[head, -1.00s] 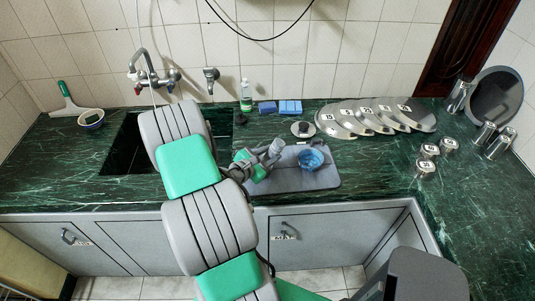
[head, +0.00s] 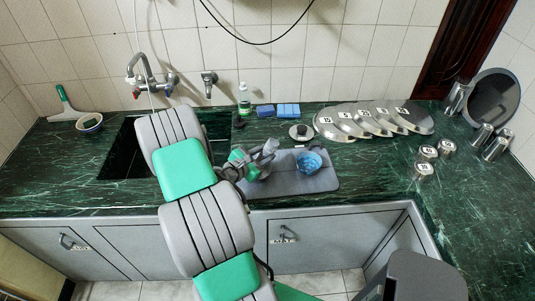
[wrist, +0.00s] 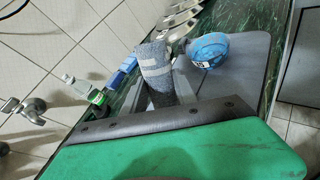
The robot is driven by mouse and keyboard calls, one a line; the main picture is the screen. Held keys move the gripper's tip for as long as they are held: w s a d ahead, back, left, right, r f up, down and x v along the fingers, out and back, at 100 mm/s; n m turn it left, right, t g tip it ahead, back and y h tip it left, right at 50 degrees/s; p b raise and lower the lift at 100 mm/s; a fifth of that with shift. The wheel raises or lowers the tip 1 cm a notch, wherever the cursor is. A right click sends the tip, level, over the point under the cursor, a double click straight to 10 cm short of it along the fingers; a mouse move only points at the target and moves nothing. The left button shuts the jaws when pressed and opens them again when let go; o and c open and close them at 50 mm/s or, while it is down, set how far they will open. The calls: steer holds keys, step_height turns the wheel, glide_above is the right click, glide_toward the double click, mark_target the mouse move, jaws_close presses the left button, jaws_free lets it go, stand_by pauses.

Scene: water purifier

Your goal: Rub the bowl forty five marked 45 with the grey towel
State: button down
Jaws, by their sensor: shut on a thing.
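A blue bowl (head: 309,162) stands on the grey mat (head: 322,183); it also shows in the wrist view (wrist: 208,49). It carries a small white label, too small to read. My gripper (head: 264,152) is left of the bowl, above the mat. It is shut on the rolled grey towel (wrist: 153,62), which sticks up from the jaws with a lighter band across it. The towel also shows in the head view (head: 271,146). The towel is beside the bowl and apart from it.
Several metal lids (head: 345,123) overlap behind the mat, near a small round dish (head: 299,132). Blue sponges (head: 288,110) and a bottle (head: 244,100) stand by the wall. Metal canisters (head: 424,170) are at right. The sink (head: 122,155) and another bowl (head: 89,123) are left.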

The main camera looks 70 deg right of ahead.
steer(key=shift+a, duration=0.6)
steer(key=shift+s+a+p, duration=0.25)
steer(key=shift+s+p, duration=0.1)
steer(key=shift+s+d, duration=0.4)
steer(key=shift+s, duration=0.35)
steer(key=shift+d, duration=0.45)
steer(key=shift+w+a, duration=0.25)
steer(key=shift+w, duration=0.35)
